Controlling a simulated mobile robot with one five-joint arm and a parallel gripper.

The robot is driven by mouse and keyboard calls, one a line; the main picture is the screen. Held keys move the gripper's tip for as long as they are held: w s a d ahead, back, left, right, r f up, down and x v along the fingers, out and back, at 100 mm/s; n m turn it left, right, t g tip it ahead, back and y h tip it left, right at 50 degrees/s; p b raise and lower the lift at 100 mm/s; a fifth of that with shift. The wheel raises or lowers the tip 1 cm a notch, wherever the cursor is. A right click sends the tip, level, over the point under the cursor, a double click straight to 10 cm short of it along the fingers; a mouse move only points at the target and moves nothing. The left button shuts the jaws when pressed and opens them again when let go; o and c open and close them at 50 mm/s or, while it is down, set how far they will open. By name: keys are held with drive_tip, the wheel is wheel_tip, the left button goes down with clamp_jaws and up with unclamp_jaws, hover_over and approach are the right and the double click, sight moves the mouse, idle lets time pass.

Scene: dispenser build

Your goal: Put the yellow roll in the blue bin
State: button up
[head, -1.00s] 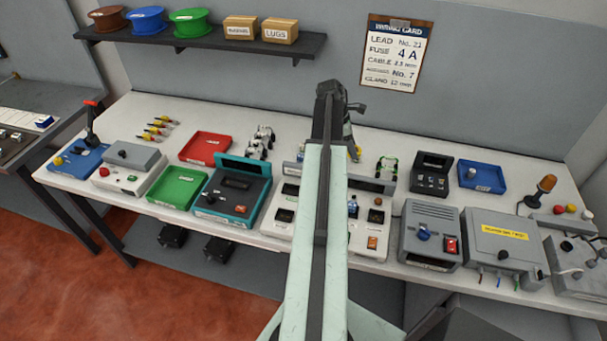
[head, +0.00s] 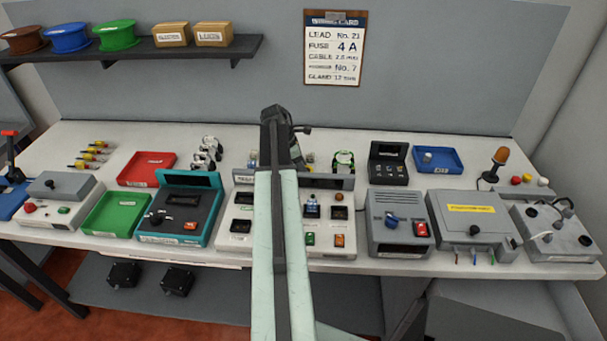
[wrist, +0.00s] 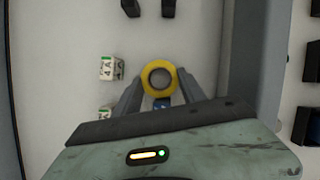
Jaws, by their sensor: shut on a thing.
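The yellow roll (wrist: 160,64) is a ring with a grey centre, seen from above in the wrist view. My gripper (wrist: 160,84) is shut on it, with one finger on each side. In the head view my arm hides most of the gripper and the roll. The blue bin (head: 450,157) is a shallow tray on the right half of the bench, to the right of my gripper. A small grey round item lies in its left part, and it has a label on the front.
A dark box with small switches (head: 388,162) stands just left of the blue bin. A grey box with a red switch (head: 398,222) and a larger grey box (head: 474,225) stand in front. An amber lamp (head: 500,156) rises to the right. Small white blocks (wrist: 112,68) lie near the roll.

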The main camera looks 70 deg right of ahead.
drive_tip(key=shift+f, duration=0.1)
drive_tip(key=o, duration=1.3)
